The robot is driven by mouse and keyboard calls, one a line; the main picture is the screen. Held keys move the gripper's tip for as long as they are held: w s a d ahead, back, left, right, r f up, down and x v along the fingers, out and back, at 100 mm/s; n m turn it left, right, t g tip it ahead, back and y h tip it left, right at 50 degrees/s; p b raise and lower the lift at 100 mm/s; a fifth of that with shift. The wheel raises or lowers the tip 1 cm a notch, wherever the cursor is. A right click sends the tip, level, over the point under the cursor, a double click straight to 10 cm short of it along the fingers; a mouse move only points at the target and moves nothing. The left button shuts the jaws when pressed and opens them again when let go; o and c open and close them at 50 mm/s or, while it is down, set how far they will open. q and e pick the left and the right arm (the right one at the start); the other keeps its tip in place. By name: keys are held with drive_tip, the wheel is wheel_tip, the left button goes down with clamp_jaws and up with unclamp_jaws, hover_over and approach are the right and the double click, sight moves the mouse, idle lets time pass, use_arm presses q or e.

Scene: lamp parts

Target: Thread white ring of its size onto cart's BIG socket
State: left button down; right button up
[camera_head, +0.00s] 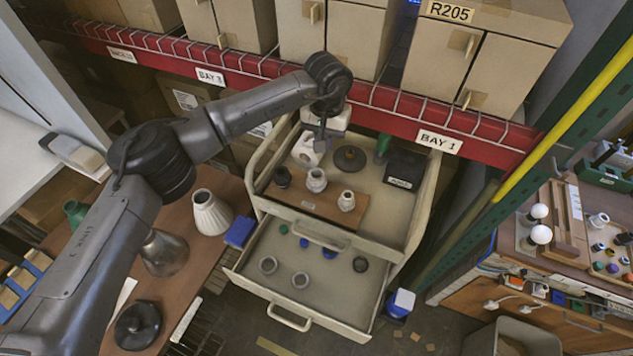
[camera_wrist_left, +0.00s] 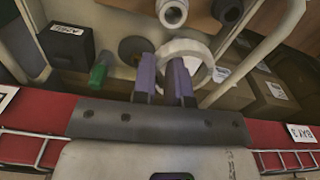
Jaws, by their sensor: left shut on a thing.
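A white ring (camera_wrist_left: 208,58) is gripped at its wall by my left gripper (camera_wrist_left: 164,72), which is shut on it. In the head view the ring (camera_head: 304,151) hangs below my left gripper (camera_head: 321,140), above the cart's (camera_head: 408,232) top tray and apart from the sockets. A wooden board (camera_head: 318,203) on the tray carries a dark socket (camera_head: 283,177), a pale middle socket (camera_head: 316,180) that looks widest, and a white socket (camera_head: 347,200). The pale socket also shows in the wrist view (camera_wrist_left: 172,12). My right gripper is not in view.
The tray also holds a dark disc (camera_head: 349,158), a green part (camera_head: 382,146) and a black box (camera_head: 404,169). The open lower drawer (camera_head: 330,300) holds grey rings (camera_head: 268,265) and small blue and dark rings. A red shelf beam (camera_head: 375,97) runs behind the cart.

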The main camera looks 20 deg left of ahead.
use_arm(q)
drive_tip(key=shift+f, duration=0.25)
drive_tip(key=shift+f, duration=0.1)
wheel_tip(320, 180, down, 4)
drive_tip(key=shift+r+b, duration=0.1)
drive_tip(key=shift+b, duration=1.15)
drive_tip(key=shift+f+b, duration=1.3)
drive_tip(key=shift+f, duration=0.7)
drive_tip(key=shift+f, duration=0.15)
